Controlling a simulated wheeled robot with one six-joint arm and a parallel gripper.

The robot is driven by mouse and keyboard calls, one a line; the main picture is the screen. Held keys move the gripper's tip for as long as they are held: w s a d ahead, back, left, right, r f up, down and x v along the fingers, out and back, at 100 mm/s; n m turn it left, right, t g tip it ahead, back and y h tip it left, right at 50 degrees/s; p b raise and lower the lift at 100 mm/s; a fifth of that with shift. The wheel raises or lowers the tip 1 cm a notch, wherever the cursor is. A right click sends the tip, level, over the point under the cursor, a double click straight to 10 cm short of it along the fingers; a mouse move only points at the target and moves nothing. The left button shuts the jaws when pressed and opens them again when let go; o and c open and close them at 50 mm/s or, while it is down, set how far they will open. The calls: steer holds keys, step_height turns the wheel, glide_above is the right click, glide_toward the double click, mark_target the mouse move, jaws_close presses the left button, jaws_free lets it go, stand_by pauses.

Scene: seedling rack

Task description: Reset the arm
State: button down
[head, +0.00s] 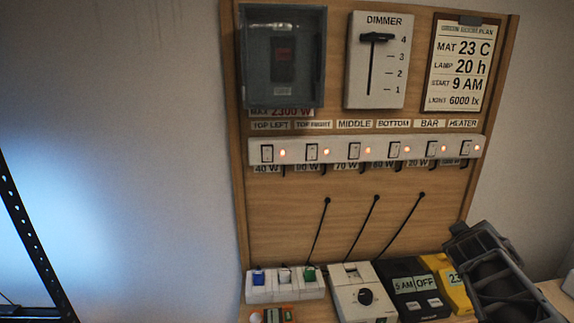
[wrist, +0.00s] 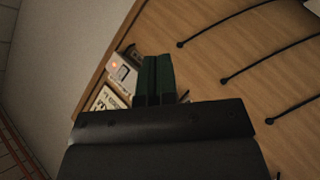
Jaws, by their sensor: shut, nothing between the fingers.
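My gripper (head: 458,232) is at the lower right of the head view, in front of the right edge of the wooden board (head: 290,220). It partly covers a yellow device (head: 447,280) on the shelf. In the wrist view my gripper (wrist: 153,62) shows two dark green fingers side by side, shut with nothing held. Beyond the fingertips are the end of the switch strip (wrist: 122,72) with a lit orange lamp, and part of a white card (wrist: 104,102).
The board carries a grey box (head: 283,55), a dimmer (head: 376,60) with its slider near 4, a plan card (head: 460,65) and a switch strip (head: 370,150) with lit lamps.

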steer(key=s+a+f+m+g+y, duration=0.1)
steer(key=s+a+f+g+y, duration=0.2)
steer(key=a+f, duration=0.4)
steer(key=s+a+f+m+g+y, duration=0.1)
steer(key=s+a+f+g+y, duration=0.2)
steer(key=a, duration=1.2)
steer(key=shift+s+a+f+m+y, duration=0.35)
steer(key=shift+s+f+y, duration=0.75)
steer(key=shift+s+f, duration=1.2)
steer(key=shift+s+r, duration=0.35)
